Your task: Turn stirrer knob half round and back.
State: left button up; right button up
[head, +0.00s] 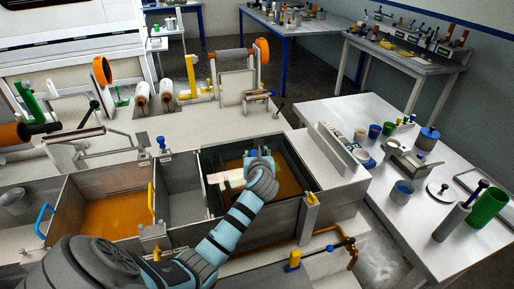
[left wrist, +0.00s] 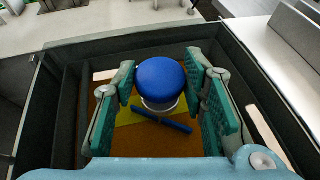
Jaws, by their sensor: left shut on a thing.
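The stirrer knob (left wrist: 161,78) is a round blue cap on a light stem, with a blue crossbar (left wrist: 162,122) below it. It stands over the dark-walled resin bath (head: 205,165) with amber liquid. My left gripper (left wrist: 161,92) has its green-padded fingers on either side of the knob and is shut on it. In the head view my left gripper (head: 262,165) is over the bath and mostly hides the knob. My right gripper is not in view.
A pale bar (head: 226,179) lies across the bath beside my gripper. Another amber-filled compartment (head: 115,214) is to the left. A white side table (head: 405,225) with cups stands right.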

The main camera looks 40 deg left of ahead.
pick_arm(q)
jog(key=shift+a+r+m+t+h, duration=0.1)
jog(key=shift+a+m+t+h, duration=0.05)
jog(key=shift+m+t+h, duration=0.8)
jog(key=shift+m, duration=0.25)
jog(key=o, duration=1.1)
jog(key=v, duration=1.2)
jog(key=shift+r, duration=0.15)
jog(key=shift+a, duration=0.1)
